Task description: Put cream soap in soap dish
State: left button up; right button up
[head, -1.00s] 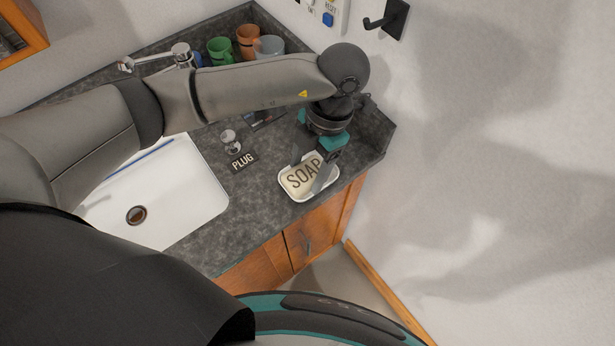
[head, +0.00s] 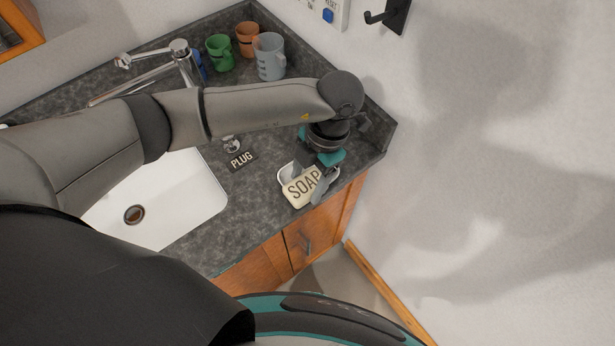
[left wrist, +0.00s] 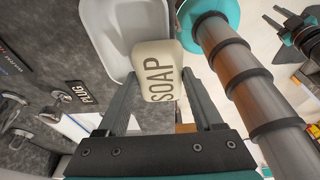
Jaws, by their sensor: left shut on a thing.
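In the left wrist view the soap (left wrist: 158,72) sits between the two fingers of my left gripper (left wrist: 160,88). The white soap dish (head: 282,173) is on the counter, partly hidden behind the soap and gripper. In the left wrist view the empty floor of the dish (left wrist: 118,28) shows, and the soap overlaps its edge. The soap appears raised and offset toward the counter's front edge.
A white sink (head: 165,205) lies left of the dish, with a PLUG label (head: 242,160) between them. A faucet (head: 180,58), green cup (head: 220,52), orange cup (head: 247,40) and grey jug (head: 270,57) stand behind my arm. A wall bounds the right.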

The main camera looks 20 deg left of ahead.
pick_arm(q)
jog(key=o, duration=1.5)
jog(key=shift+c, duration=0.2)
jog(key=shift+r+p, duration=0.55)
jog(key=shift+p, duration=0.05)
jog(key=v, duration=1.2)
jog(key=shift+b, duration=0.35)
jog(key=shift+s, duration=0.15)
